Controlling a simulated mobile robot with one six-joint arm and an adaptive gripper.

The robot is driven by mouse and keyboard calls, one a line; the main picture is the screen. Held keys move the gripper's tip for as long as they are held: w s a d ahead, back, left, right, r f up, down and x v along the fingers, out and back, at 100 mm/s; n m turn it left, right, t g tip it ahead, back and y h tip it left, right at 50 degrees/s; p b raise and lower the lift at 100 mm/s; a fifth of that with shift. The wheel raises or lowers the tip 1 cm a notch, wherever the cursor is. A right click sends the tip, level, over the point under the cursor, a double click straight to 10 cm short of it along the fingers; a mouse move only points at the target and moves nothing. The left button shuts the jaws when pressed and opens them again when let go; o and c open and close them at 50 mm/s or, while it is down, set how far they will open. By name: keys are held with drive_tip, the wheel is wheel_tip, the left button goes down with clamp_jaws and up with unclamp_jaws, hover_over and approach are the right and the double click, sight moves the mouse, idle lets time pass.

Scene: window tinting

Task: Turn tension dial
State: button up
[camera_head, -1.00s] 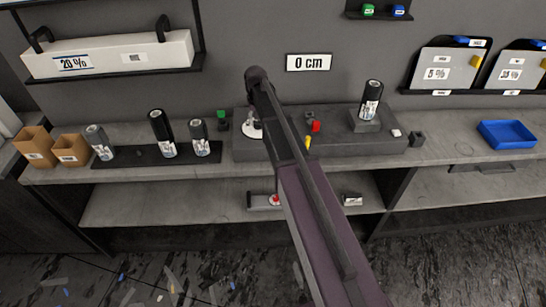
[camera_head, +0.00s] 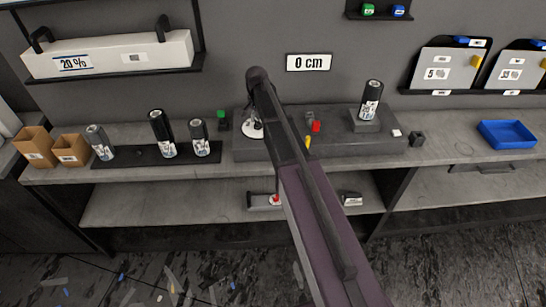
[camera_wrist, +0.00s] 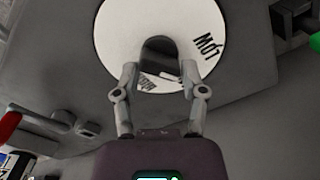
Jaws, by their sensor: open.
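The tension dial shows in the wrist view as a white disc (camera_wrist: 112,32) with a dark knob (camera_wrist: 160,48) in its middle. The word LOW is printed on the disc, and other lettering is partly hidden. My gripper (camera_wrist: 160,74) is open, with one finger on each side of the knob; I cannot tell whether they touch it. In the head view the dial (camera_head: 248,133) sits at the left of the grey machine block (camera_head: 365,144), partly hidden by my arm and gripper (camera_head: 256,126).
A red button (camera_head: 316,126) and a yellow piece (camera_head: 307,142) are right of my arm. A black can (camera_head: 371,98) stands farther right on the block. A green-topped piece (camera_head: 222,117) is just left of the dial.

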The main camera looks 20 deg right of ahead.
drive_tip(key=m, duration=0.5)
drive_tip(key=shift+s, duration=0.1)
wheel_tip(320, 180, up, 14)
drive_tip(key=p, duration=1.4)
drive_tip(key=s+a+f+n+b, duration=0.1)
drive_tip(key=s+f+n+b, duration=0.2)
drive_tip(key=s+n, duration=0.4)
drive_tip(key=s+a+f+n+b, duration=0.1)
drive_tip(key=s+f+n+b, duration=0.2)
drive_tip(key=s, duration=1.7)
drive_tip(key=shift+n, duration=2.2)
drive_tip(key=shift+a, duration=0.1)
